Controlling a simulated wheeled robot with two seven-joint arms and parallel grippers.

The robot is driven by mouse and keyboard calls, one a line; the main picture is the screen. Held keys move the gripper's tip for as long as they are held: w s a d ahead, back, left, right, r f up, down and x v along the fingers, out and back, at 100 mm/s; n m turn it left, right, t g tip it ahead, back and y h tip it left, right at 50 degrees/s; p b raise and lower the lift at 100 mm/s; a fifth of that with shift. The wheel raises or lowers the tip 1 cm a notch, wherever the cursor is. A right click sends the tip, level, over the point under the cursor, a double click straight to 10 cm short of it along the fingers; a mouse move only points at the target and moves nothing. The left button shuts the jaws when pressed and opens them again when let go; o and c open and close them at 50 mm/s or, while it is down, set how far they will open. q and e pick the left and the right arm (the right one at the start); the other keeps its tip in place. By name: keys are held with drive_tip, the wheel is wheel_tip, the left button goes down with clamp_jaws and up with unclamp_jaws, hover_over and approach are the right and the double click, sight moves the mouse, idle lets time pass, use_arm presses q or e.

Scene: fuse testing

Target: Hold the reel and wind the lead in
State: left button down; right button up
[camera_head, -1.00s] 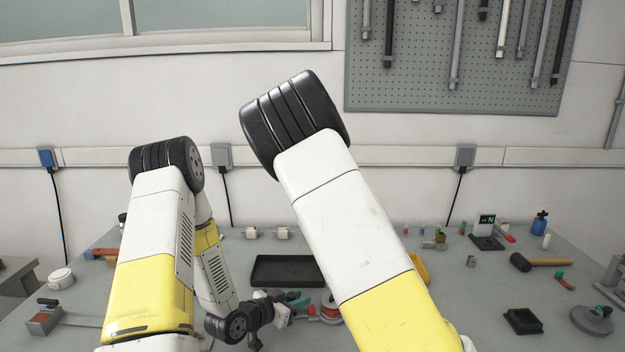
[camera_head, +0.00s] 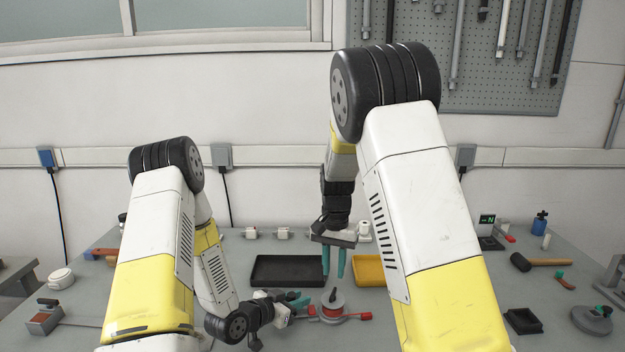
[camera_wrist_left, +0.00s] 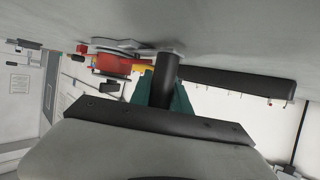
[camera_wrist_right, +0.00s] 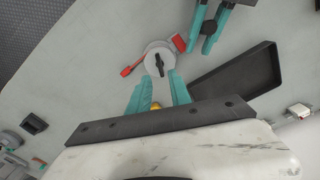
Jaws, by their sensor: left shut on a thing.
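The reel (camera_head: 332,308) is red on a light grey round base on the bench, with a black piece on top. It also shows in the left wrist view (camera_wrist_left: 110,64), and from above in the right wrist view (camera_wrist_right: 157,52), with a red handle at one side. My left gripper (camera_head: 300,302) is low beside the reel; in the left wrist view its teal fingers (camera_wrist_left: 162,92) are shut on a dark upright post (camera_wrist_left: 164,78). My right gripper (camera_head: 333,264) is open and empty above the bench, behind the reel, pointing down. I cannot make out the lead.
A black tray (camera_head: 287,285) lies behind my left gripper and a yellow tray (camera_head: 369,272) behind the reel. White fittings stand at the back. A hammer (camera_head: 541,262), a small black tray (camera_head: 522,321) and other items lie to the right.

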sight(333, 292)
drive_tip(key=shift+f, duration=3.5)
clamp_jaws()
